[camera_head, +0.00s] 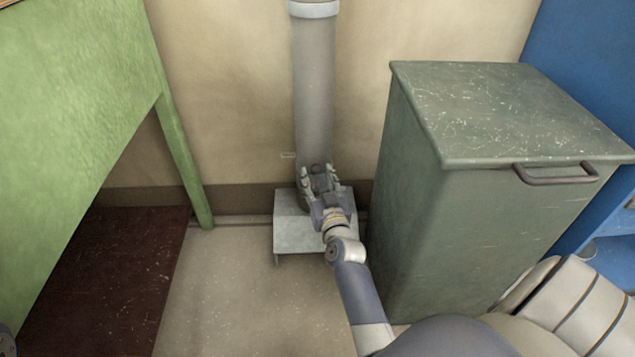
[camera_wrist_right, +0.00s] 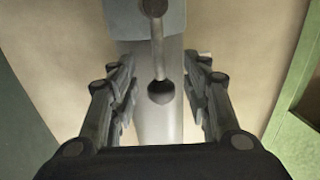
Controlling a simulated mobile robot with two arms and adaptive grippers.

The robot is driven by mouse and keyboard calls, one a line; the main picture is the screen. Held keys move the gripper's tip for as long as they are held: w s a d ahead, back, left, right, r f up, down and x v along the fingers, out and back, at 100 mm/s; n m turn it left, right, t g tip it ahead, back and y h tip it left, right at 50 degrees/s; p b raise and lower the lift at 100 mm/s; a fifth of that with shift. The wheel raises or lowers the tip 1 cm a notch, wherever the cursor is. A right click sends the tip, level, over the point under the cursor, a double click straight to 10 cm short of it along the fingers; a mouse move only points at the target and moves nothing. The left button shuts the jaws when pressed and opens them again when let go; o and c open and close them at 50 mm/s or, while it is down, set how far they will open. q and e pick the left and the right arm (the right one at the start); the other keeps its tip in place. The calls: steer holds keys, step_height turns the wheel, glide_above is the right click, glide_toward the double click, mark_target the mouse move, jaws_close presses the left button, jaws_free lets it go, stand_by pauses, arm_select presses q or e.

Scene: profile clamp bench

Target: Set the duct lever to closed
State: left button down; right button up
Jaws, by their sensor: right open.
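The duct (camera_head: 314,80) is a grey vertical pipe that runs down the wall to a pale grey box (camera_head: 298,234) on the floor. My right gripper (camera_head: 318,182) is in front of the pipe's lower end, with its fingers apart. In the right wrist view, the lever (camera_wrist_right: 158,45) is a thin grey rod with rounded dark ends, and its lower end lies between the open fingers (camera_wrist_right: 160,95). No finger visibly touches it. In the head view the gripper largely hides the lever, so its setting cannot be read.
A dark green bin or cabinet (camera_head: 480,110) with a handle stands close to the right of my right arm. A green bench (camera_head: 70,110) is at the left, and blue shelving (camera_head: 585,60) is at the far right. A small pale tag (camera_head: 288,155) is on the wall. Floor in front is clear.

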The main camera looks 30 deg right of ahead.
steer(key=shift+w, duration=0.1)
steer(key=shift+c, duration=0.5)
jaws_close()
